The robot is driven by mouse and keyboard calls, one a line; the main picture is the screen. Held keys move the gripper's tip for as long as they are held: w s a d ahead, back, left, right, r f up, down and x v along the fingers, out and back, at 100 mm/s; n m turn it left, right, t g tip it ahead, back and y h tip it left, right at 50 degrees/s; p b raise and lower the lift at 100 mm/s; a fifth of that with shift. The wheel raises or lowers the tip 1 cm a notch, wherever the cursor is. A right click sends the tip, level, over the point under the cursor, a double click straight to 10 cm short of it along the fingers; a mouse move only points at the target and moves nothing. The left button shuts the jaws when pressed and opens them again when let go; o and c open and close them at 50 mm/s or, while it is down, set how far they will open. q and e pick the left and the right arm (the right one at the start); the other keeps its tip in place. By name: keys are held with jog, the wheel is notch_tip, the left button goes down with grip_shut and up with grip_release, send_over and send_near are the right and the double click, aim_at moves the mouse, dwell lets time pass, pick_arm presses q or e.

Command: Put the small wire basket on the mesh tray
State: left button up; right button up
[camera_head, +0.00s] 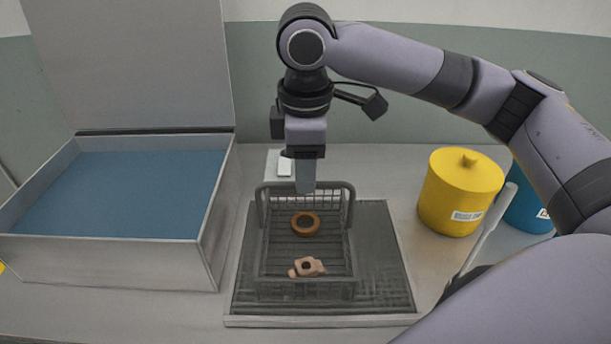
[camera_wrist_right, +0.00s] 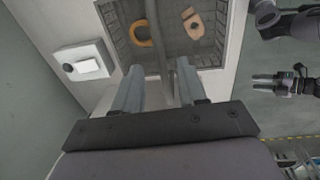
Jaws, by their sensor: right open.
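The small dark wire basket (camera_head: 352,262) stands on the mesh tray (camera_head: 385,250) and holds an orange-brown ring (camera_head: 305,223) and a tan bracket-like part (camera_head: 307,266). Its raised handle (camera_head: 270,187) is an arch crossing the basket. My right gripper (camera_head: 305,188) points down at the middle of the handle. In the right wrist view its two fingers (camera_wrist_right: 158,80) are open, with the handle bar (camera_wrist_right: 152,30) running between them. What looks like my left gripper (camera_wrist_right: 285,84) shows small at the right of that view, away from the basket; its jaw state is unclear.
A tank (camera_head: 205,265) with blue liquid and a raised lid stands left of the tray. A yellow lidded pot (camera_head: 458,195) and a blue container (camera_head: 530,205) stand to the right. A small white box (camera_wrist_right: 85,66) lies behind the basket.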

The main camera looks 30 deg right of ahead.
notch_tip(320, 180, up, 9)
jog(key=shift+s+a+p, duration=0.2)
jog(key=shift+s+p, duration=0.1)
jog(key=shift+p, duration=0.15)
jog(key=shift+f, duration=0.15)
